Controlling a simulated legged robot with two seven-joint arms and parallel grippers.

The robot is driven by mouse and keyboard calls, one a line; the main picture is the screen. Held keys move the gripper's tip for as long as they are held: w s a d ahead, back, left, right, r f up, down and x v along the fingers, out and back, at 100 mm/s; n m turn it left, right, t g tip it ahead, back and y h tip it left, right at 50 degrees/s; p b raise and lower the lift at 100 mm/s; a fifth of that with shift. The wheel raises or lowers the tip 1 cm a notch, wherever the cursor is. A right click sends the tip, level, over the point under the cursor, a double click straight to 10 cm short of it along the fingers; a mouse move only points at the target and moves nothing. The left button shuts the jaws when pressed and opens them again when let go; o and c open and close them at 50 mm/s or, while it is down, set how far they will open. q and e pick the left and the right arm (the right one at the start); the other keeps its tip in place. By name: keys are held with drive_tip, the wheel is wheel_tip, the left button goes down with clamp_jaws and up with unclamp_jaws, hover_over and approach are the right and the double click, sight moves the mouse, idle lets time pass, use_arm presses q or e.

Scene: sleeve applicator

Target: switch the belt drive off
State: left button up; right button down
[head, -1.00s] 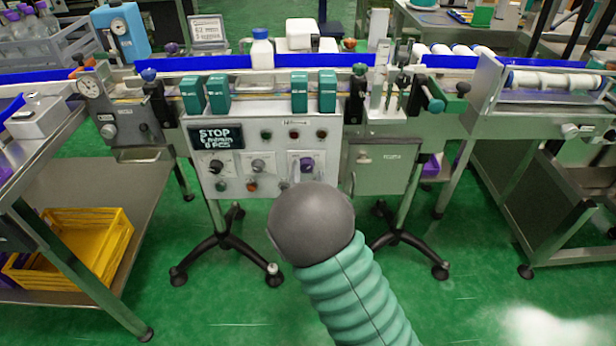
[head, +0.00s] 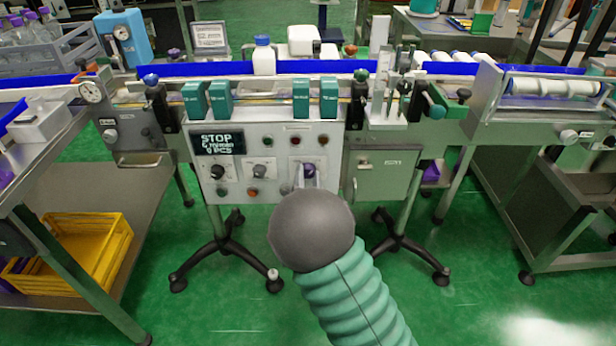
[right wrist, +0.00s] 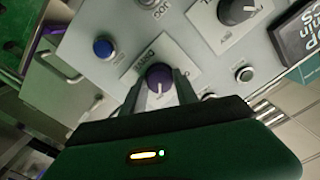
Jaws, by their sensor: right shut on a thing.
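The control panel (head: 262,190) stands on the front of the conveyor. Its purple drive knob (head: 309,169) is at the panel's right; it also shows in the right wrist view (right wrist: 159,74), on a white plate lettered DRIVE, with a pale mark on its face. My right gripper (head: 306,175) reaches the knob from below. In the right wrist view its fingers (right wrist: 158,92) stand on either side of the knob and are shut on it. The dark display (head: 219,143) reads STOP, with smaller lines below. My left gripper is not in view.
Other knobs, such as a black one (head: 217,171), and small lamps or buttons share the panel. A blue button (right wrist: 103,48) shows near the drive knob. A capped bottle (head: 263,56) stands on the belt. A yellow crate (head: 100,255) is at the lower left.

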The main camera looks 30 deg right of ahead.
drive_tip(key=n+p, duration=0.3)
drive_tip(key=n, duration=0.1)
drive_tip(key=shift+n, duration=0.3)
drive_tip(key=n+p, duration=0.3)
drive_tip(key=n, duration=0.1)
drive_tip(key=shift+n, duration=0.3)
drive_tip(key=n+p, duration=0.3)
drive_tip(key=n, duration=0.2)
drive_tip(key=shift+a, duration=0.1)
drive_tip(key=shift+a+f+n+p, duration=0.15)
drive_tip(key=shift+n+p, duration=0.3)
drive_tip(key=shift+n, duration=0.5)
drive_tip(key=shift+d+f+n+p, duration=0.1)
drive_tip(key=shift+n+p, duration=0.35)
drive_tip(key=shift+n, duration=0.5)
drive_tip(key=c, duration=1)
unclamp_jaws()
drive_tip(key=shift+o, duration=0.3)
drive_tip(key=shift+r, duration=0.1)
